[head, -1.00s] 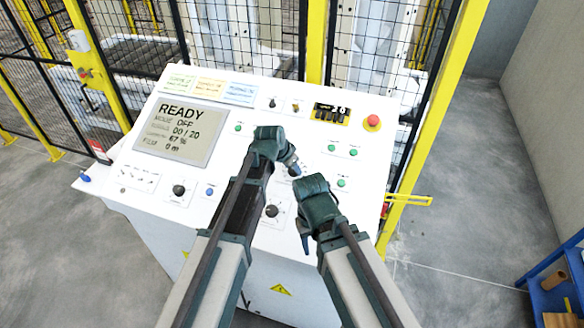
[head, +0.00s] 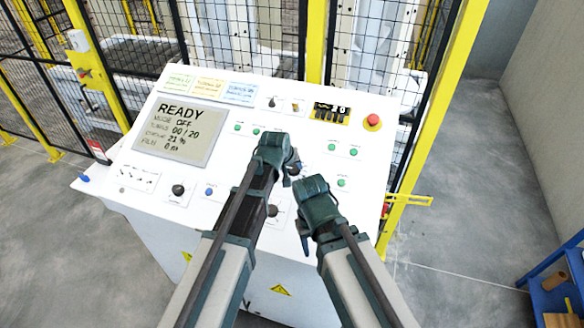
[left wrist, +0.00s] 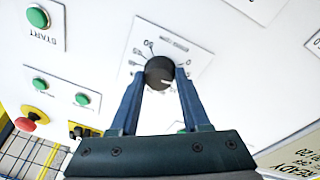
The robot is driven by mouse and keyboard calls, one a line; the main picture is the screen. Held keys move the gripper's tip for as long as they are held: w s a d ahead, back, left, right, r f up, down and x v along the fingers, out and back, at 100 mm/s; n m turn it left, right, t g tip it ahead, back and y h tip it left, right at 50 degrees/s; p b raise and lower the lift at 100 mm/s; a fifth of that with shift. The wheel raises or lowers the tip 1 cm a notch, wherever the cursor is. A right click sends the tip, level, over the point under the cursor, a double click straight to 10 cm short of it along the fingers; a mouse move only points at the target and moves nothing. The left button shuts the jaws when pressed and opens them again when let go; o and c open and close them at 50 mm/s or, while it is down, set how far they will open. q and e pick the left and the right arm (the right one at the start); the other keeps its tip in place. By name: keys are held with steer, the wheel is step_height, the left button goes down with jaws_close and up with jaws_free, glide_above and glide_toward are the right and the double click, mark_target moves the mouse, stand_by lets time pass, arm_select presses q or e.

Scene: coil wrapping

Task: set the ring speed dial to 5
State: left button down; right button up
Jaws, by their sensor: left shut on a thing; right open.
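My left gripper (head: 288,167) is over the middle of the white control panel (head: 225,118), its fingertips partly hidden in the head view. In the left wrist view the left gripper (left wrist: 162,80) is shut on a black round dial (left wrist: 159,71), one finger on each side. The dial sits on a white scale plate (left wrist: 187,45) with small numbers, too blurred to read surely. A light mark shows on the dial's face. My right gripper (head: 304,238) is open and empty, right of the left one, above the panel's lower part.
The display (head: 180,131) shows READY, mode OFF and 21 %. Another black knob (head: 178,190) and a blue button (head: 210,191) are at lower left. Green buttons (head: 332,147) and a red emergency button (head: 373,121) are to the right. A yellow-framed fence (head: 317,40) stands behind.

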arm_select(q)
steer(key=shift+n, duration=0.7)
steer(key=shift+c, duration=1.9)
jaws_free()
steer(key=shift+s+r, duration=0.1)
steer(key=p+v, duration=1.1)
steer(key=v, duration=0.2)
steer(key=shift+s+r+p, duration=0.2)
steer(key=shift+r+p, duration=0.05)
steer(key=shift+p, duration=0.15)
steer(key=shift+f, duration=0.1)
